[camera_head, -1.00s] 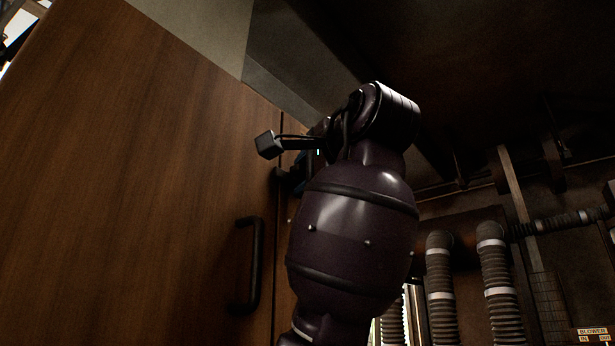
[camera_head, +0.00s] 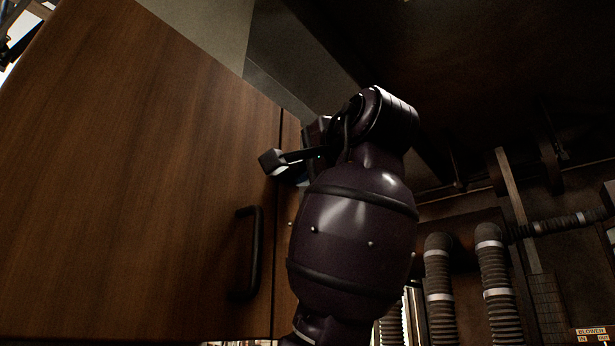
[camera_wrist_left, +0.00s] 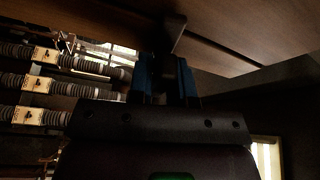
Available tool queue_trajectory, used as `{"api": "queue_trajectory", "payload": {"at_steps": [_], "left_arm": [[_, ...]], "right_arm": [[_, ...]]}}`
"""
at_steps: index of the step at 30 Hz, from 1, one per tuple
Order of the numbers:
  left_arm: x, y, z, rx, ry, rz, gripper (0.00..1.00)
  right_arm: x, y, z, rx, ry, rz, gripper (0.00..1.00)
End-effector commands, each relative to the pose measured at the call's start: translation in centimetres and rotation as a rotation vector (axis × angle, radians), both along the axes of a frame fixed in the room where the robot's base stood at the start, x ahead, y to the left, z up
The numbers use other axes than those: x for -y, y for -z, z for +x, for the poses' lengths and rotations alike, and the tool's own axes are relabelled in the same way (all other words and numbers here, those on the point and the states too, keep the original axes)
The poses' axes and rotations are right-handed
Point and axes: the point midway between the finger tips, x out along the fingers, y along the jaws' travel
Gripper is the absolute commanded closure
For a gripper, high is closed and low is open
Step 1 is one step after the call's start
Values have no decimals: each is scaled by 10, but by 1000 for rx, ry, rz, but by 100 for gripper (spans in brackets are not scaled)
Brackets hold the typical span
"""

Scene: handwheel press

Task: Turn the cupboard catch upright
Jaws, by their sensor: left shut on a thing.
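The cupboard catch (camera_wrist_left: 171,33) is a dark bar against the wooden door, at the top middle of the left wrist view. My left gripper (camera_wrist_left: 167,68) has blue fingers on either side of its lower part and is shut on it. In the head view my left gripper (camera_head: 292,178) is mostly hidden behind my own wrist and forearm, beside the door's right edge. The catch is largely covered there, so its exact angle is hard to tell. The cupboard door (camera_head: 140,180) is brown wood and looks closed. My right gripper is not in view.
A black bar handle (camera_head: 247,253) stands out from the door, below and left of my left gripper. Ribbed hoses (camera_head: 497,285) and pipes are at the right. A dark overhead surface (camera_head: 450,70) spans the upper right.

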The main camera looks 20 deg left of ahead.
Motion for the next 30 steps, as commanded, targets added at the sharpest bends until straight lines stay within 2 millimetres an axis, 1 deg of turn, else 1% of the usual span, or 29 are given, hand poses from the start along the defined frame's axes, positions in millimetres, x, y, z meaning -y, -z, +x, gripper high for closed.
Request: {"api": "queue_trajectory", "payload": {"at_steps": [1,3,12,20,30], "left_arm": [[0,3,1,40,0,-15,100],[0,3,1,103,0,-37,100],[0,2,1,372,-1,-135,100],[0,0,1,603,0,-218,100],[0,-1,0,901,-1,-326,100]], "right_arm": [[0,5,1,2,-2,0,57],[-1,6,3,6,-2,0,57],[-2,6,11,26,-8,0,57],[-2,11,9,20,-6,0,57],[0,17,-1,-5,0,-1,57]]}}
